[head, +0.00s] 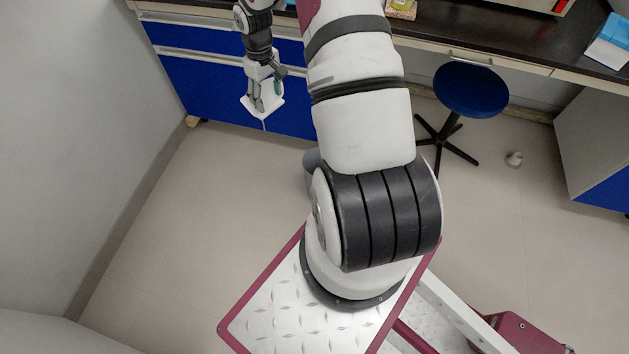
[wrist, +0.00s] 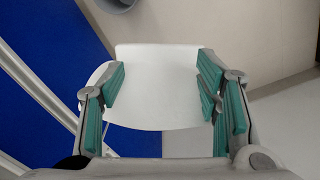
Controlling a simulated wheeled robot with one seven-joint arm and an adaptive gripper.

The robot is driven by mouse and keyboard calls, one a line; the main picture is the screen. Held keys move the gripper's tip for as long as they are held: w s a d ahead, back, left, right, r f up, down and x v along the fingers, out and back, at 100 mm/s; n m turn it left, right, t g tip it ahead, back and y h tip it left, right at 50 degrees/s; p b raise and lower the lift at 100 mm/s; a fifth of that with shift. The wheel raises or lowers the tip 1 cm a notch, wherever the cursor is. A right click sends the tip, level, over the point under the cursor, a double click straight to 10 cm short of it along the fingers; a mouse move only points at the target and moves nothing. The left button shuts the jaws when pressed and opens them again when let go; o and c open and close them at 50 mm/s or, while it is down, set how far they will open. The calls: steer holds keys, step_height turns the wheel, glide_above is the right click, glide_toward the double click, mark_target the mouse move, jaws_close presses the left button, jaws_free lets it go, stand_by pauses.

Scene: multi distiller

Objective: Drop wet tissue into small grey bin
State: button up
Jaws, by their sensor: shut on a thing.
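My gripper (head: 264,95) hangs in front of the blue cabinet at the upper left of the head view, pointing down. It is shut on a white wet tissue (head: 252,104). In the wrist view the tissue (wrist: 155,108) is a flat white sheet spanning the space between the green-padded fingers. The small grey bin (wrist: 117,3) is cut off by the top edge of the wrist view, apart from the tissue. In the head view the bin (head: 309,166) stands on the floor, right of and below the gripper, mostly hidden behind my arm.
Blue cabinets (head: 218,85) under a dark countertop (head: 480,32) run along the back. The floor (head: 190,215) at the left is clear, beside a grey wall (head: 70,100).

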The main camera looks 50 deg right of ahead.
steer(key=s+d+f+b, duration=0.3)
steer(key=d+f+b, duration=0.2)
steer(key=f, duration=0.5)
steer(key=s+d+f+b, duration=0.4)
steer(key=f+b, duration=0.4)
steer(key=f, duration=0.3)
steer(key=s+d+f+b, duration=0.3)
steer(key=d+f+b, duration=0.3)
steer(key=f, duration=0.4)
steer(key=shift+s+f+m+b, duration=0.3)
steer(key=shift+b, duration=0.45)
steer(key=o, duration=0.9)
step_height(320, 180, up, 12)
steer(key=shift+r, duration=0.1)
